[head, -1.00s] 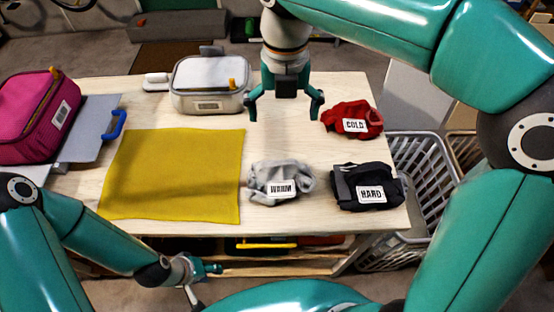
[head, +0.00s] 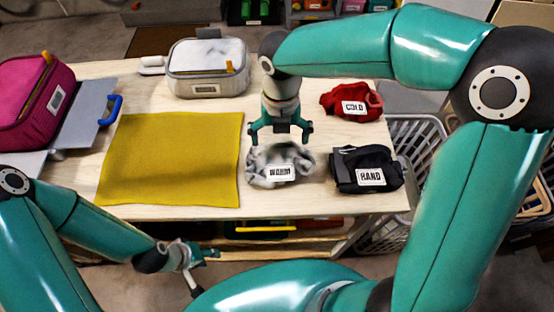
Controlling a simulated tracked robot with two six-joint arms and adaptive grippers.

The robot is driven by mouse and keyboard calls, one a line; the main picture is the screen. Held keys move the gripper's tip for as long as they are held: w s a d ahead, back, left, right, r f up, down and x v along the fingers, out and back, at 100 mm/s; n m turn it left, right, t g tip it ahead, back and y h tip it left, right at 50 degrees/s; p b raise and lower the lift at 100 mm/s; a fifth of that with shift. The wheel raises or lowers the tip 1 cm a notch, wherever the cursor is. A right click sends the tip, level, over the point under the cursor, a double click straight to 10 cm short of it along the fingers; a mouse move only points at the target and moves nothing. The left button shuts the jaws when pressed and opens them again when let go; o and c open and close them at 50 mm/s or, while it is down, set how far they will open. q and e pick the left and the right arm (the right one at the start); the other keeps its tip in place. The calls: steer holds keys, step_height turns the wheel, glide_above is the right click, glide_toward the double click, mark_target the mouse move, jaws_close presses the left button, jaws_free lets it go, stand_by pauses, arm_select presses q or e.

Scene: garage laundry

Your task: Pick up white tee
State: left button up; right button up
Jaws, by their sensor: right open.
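The white tee is not named on any label; a crumpled light grey-white garment (head: 262,171) with a "WARM" tag lies on the table, right of the yellow mat. My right gripper (head: 280,141) is open and points down at the garment's far edge, its two fingers spread. The fingers overlap the garment's top in the head view, and I cannot tell whether they touch it. My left gripper (head: 200,262) is low in front of the table's near edge, away from the garment. Its fingers are too small to tell open from shut.
A dark garment tagged "HAND" (head: 345,181) lies close to the right, and a red one tagged "COLD" (head: 334,101) lies behind. The yellow mat (head: 170,160) lies left. A grey-white case (head: 207,77) and a pink bag (head: 30,110) stand behind and left. Laundry baskets (head: 412,150) stand right.

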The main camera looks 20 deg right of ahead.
mark_target(279, 147)
step_height(279, 147, down, 3)
steer(key=shift+a+f, duration=0.1)
steer(key=shift+f, duration=0.05)
steer(key=shift+c, duration=0.2)
steer(key=c, duration=1.6)
steer(key=shift+c, duration=0.3)
